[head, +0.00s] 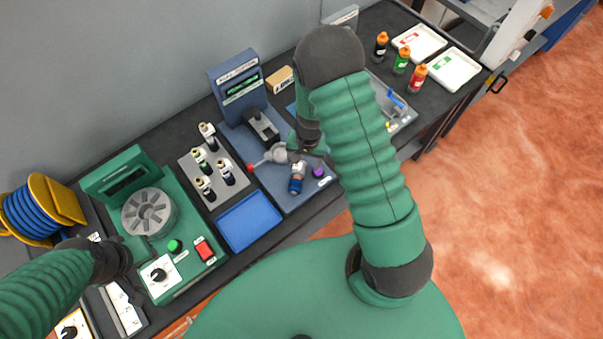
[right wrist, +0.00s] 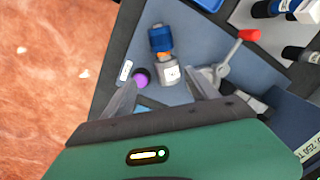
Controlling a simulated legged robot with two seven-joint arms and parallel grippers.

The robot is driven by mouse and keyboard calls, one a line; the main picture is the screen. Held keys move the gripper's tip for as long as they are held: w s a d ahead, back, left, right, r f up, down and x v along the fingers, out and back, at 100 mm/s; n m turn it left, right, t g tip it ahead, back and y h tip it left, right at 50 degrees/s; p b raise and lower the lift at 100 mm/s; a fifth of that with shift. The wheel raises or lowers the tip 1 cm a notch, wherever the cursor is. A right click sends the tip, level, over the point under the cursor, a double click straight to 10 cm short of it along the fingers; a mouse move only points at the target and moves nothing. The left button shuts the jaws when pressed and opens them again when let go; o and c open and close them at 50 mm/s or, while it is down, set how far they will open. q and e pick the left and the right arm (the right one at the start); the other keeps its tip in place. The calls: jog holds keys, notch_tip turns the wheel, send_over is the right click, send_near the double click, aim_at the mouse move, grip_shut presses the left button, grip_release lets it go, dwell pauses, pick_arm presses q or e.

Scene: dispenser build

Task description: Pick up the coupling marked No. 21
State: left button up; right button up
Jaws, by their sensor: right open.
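A coupling with a blue end and a silver, labelled body (head: 297,180) is on the blue-grey press board; it also shows in the right wrist view (right wrist: 165,70). Several dark-and-white fittings with labels (head: 226,172) stand on a grey plate to its left. I cannot read a No. 21 on any of them. My right gripper (right wrist: 160,92) is open, its fingers on either side of the coupling's silver end in the picture, with nothing held. In the head view my right arm mostly hides it. My left gripper (head: 138,247) is by the green machine, its fingers unclear.
A silver lever with a red knob (head: 250,167) and a purple knob (head: 318,172) flank the coupling. A blue tray (head: 249,222) is at front left. The green machine (head: 150,212) stands left; bottles (head: 402,60) and white trays (head: 455,69) are far right.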

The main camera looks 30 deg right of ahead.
aim_at(299, 171)
jog(key=a+f, duration=0.1)
jog(key=f, duration=0.1)
jog(key=a+f+p, duration=0.1)
jog(key=f, duration=0.1)
jog(key=shift+w+a, duration=0.2)
jog(key=f, duration=0.1)
jog(key=f+p, duration=0.1)
jog(key=f, duration=0.2)
jog(key=shift+w+d+p, duration=0.2)
jog(key=shift+w+p, duration=0.1)
jog(key=shift+p, duration=0.1)
jog(key=shift+d+f, duration=0.25)
jog(key=shift+d, duration=0.25)
jog(key=shift+c, duration=0.6)
jog(key=shift+a, duration=0.25)
jog(key=c, duration=0.5)
jog(key=shift+w+a, duration=0.1)
jog(key=shift+a, duration=0.2)
jog(key=c, duration=0.7)
grip_shut()
pick_arm(q)
jog(key=shift+a+r, duration=0.3)
jog(key=shift+r, duration=0.4)
jog(key=shift+a+r, duration=0.3)
jog(key=shift+r, duration=0.35)
pick_arm(e)
jog(key=shift+d, duration=0.35)
